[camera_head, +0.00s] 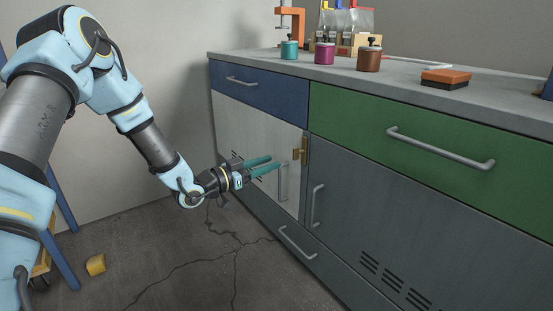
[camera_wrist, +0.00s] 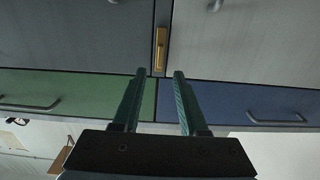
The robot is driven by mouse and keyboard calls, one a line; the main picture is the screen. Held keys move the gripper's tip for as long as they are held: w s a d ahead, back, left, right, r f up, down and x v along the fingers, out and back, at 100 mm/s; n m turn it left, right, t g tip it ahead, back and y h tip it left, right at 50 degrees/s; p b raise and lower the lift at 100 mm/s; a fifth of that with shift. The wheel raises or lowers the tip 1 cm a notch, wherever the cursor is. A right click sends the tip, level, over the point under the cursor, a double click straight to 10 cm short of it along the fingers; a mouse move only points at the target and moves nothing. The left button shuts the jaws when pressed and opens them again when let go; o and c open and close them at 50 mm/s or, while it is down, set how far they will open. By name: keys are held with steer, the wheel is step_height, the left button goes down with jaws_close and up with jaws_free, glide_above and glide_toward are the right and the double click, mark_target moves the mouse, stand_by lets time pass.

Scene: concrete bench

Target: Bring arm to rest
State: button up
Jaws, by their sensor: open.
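My arm reaches from the left of the head view toward the bench front. My gripper (camera_head: 272,165) has teal fingers that are apart and empty. It is in front of the light grey cabinet door (camera_head: 240,128), close to that door's upright handle (camera_head: 283,182). In the wrist view my gripper (camera_wrist: 156,72) shows two parallel fingers with a clear gap between them. A brass latch (camera_wrist: 160,50) is visible beyond the fingertips, and the same latch (camera_head: 304,150) shows at the door's right edge in the head view. Whether the fingers touch the door cannot be told.
The bench (camera_head: 400,77) has a blue drawer (camera_head: 262,92), a green drawer (camera_head: 430,145) and a dark grey door (camera_head: 380,215). Several jars and an orange block (camera_head: 446,77) stand on top. A yellow block (camera_head: 96,265) lies on the cracked floor. Floor left of the bench is mostly clear.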

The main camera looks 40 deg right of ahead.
steer(key=shift+a, duration=0.15)
stand_by(0.4)
steer(key=w+a+f+n+t+y, duration=0.1)
steer(key=w+a+n+t+y, duration=0.4)
steer(key=w+a, duration=0.5)
steer(key=w+a+n+t+y, duration=0.3)
steer(key=a+y, duration=0.4)
steer(key=a, duration=1.1)
steer(key=s+a+r+n+g+y, duration=0.2)
steer(key=s+a+n, duration=0.1)
steer(key=s+a, duration=0.3)
steer(key=s+a+r+n+g+y+p, duration=0.1)
steer(key=s+a+r+n+g+y, duration=0.1)
steer(key=s+a+n, duration=0.45)
steer(key=s+a+r+g+y, duration=0.15)
steer(key=s+a, duration=0.25)
steer(key=a, duration=0.5)
step_height(320, 180, up, 34)
steer(key=p, duration=3.4)
steer(key=shift+w+d, duration=0.2)
steer(key=shift+w, duration=0.05)
steer(key=shift+f, duration=0.1)
